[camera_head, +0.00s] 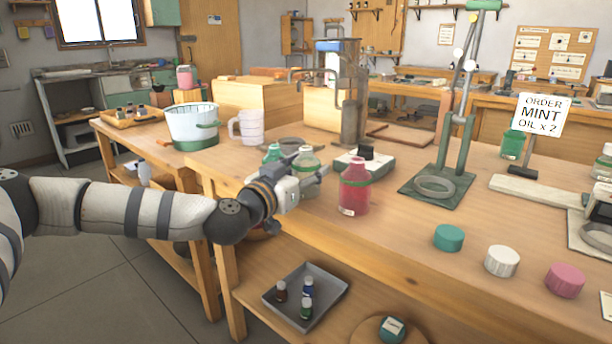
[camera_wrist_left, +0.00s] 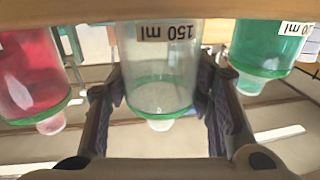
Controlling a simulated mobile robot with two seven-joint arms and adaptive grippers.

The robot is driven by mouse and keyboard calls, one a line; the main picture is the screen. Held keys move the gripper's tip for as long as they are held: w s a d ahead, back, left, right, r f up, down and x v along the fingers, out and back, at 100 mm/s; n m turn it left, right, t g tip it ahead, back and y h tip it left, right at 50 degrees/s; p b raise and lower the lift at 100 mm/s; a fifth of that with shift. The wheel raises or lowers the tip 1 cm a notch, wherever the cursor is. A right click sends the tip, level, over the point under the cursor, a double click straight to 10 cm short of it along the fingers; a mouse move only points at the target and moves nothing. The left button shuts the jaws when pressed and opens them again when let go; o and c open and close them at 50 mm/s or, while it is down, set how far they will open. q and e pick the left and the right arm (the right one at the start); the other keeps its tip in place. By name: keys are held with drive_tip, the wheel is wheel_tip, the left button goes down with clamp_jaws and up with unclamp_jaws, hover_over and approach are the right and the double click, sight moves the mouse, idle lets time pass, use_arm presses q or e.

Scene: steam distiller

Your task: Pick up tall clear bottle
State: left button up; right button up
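The tall clear bottle (camera_head: 306,161) with a green band stands on the wooden workbench, partly hidden by my left gripper (camera_head: 318,174). In the left wrist view, which shows things upside down, the clear bottle (camera_wrist_left: 158,70) carries a "150 ml" label and lies between the two fingers of my left gripper (camera_wrist_left: 163,100). The fingers are spread, one on each side of it; firm contact does not show. My right gripper is not in view.
A red bottle (camera_head: 354,187) stands close on the right and a teal bottle (camera_head: 272,154) on the left of the clear one. A dark-topped device (camera_head: 366,162) sits behind. Teal (camera_head: 448,238), white (camera_head: 502,261) and pink caps (camera_head: 565,280) lie at the front right.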

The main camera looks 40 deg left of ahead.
sight(303, 150)
use_arm(q)
drive_tip(key=shift+r, duration=0.1)
drive_tip(key=shift+r, duration=0.3)
wheel_tip(303, 150, up, 4)
drive_tip(key=shift+s+d+f+p, duration=0.1)
drive_tip(key=shift+f+p, duration=0.1)
drive_tip(key=shift+p, duration=0.7)
drive_tip(key=s+d+r+p, duration=0.5)
drive_tip(key=s+d+r, duration=0.35)
drive_tip(key=s, duration=0.35)
drive_tip(key=s+d+f+p, duration=0.2)
drive_tip(key=s+d+f, duration=0.3)
drive_tip(key=s+f, duration=0.2)
drive_tip(key=s+d+f+h+p, duration=0.1)
drive_tip(key=s+d+f+p, duration=0.2)
drive_tip(key=s+d+f, duration=0.2)
drive_tip(key=s+f, duration=0.2)
drive_tip(key=s, duration=0.2)
drive_tip(key=shift+s+d+m, duration=0.2)
drive_tip(key=shift+d+m, duration=0.1)
drive_tip(key=shift+m, duration=0.1)
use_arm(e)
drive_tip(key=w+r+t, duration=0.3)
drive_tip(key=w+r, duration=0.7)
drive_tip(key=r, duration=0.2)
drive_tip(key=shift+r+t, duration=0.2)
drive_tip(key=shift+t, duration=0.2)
use_arm(q)
drive_tip(key=shift+f, duration=0.1)
